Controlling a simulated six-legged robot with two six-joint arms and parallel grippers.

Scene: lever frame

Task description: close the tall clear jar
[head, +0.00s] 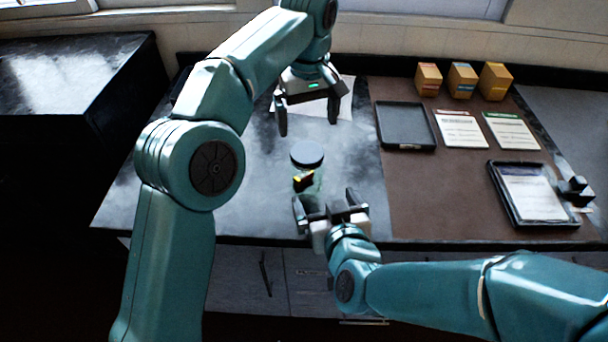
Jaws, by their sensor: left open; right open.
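The tall clear jar (317,184) stands near the front edge of the table, with small yellow, red and dark things showing inside. A round dark blue-grey lid (307,153) shows at the jar's top; I cannot tell whether it sits on the rim or is screwed down. My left gripper (308,125) is open and empty, pointing down above and behind the lid, apart from it. My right gripper (325,199) is open in front of the jar, its fingers pointing toward the jar's lower part, which they partly hide. I cannot tell whether they touch it.
A white sheet (343,98) lies behind my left gripper. To the right, a brown mat (425,195) bears an empty black tray (405,127), cards (461,130), and a tray with a sheet (530,193). Small boxes (462,80) stand at the back. The table left of the jar is clear.

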